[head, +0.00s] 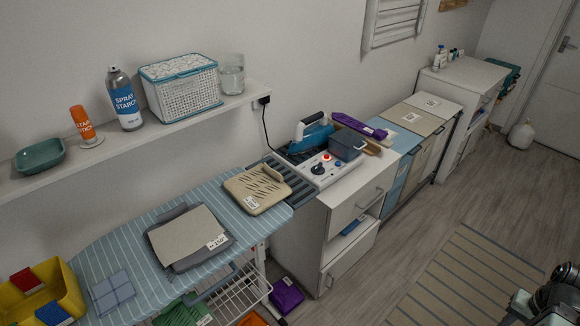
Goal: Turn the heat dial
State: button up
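The heat dial looks to be the black round knob (319,169) on the sloped front panel of a white ironing station (300,172). A red button (326,157) and a small blue button (338,163) are beside it on the panel. The knob's pointer is too small to read. A blue and white iron (312,136) rests on top of the station, behind the dial. Dark parts of my arm show in the bottom right corner, far from the station. I cannot make out gripper fingers there.
The station stands on a white drawer cabinet (343,208), next to a grey box (346,145). A striped ironing board (180,252) with a beige pad (257,190) extends left. A wall shelf (130,133) holds bottles and a basket. The floor right of the cabinet is open, with a striped rug (470,275).

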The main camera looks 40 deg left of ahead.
aim_at(318, 169)
jog(key=u, duration=2.25)
